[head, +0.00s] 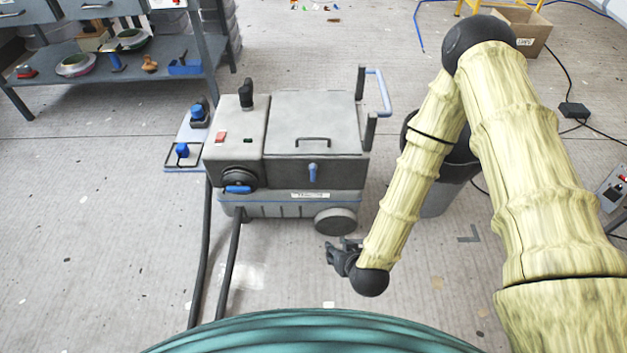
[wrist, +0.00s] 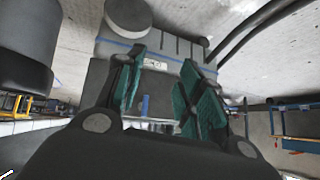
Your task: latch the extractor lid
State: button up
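The extractor (head: 235,140) is a grey wheeled box on the floor in the middle of the head view. Its lid (head: 312,108) lies flat on top, with a dark bar handle near the front edge. A small blue latch (head: 313,172) hangs on the front face below the lid. The latch also shows between my fingers in the wrist view (wrist: 145,104), beyond the fingertips. My gripper (head: 337,254) is in front of and below the extractor, apart from it. In the wrist view my gripper (wrist: 160,80) has its teal-padded fingers spread with nothing between them.
A dark bin (head: 437,195) stands right of the extractor, behind my arm. Two black hoses (head: 229,265) run forward from its left side. A workbench (head: 150,62) is at the back left, and a cardboard box (head: 520,32) at the back right. The floor left of the hoses is mostly clear.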

jog(key=w+a+f+t+b, duration=0.2)
jog(key=w+a+t+b, duration=0.35)
jog(key=w+b, duration=0.45)
jog(key=m+t+h+b, duration=0.2)
jog(key=t+h+b, duration=0.15)
jog(key=b, duration=0.45)
send_near(313, 170)
jog(key=shift+t+y, duration=0.35)
jog(key=shift+t, duration=0.05)
jog(key=w+b, duration=0.1)
jog(key=w, duration=0.2)
jog(key=w+b, duration=0.1)
jog(key=w, duration=0.3)
jog(key=w+b, duration=0.2)
jog(key=w, duration=0.2)
jog(key=shift+d+f, duration=0.2)
jog(key=shift+f, duration=0.2)
jog(key=shift+c, duration=0.3)
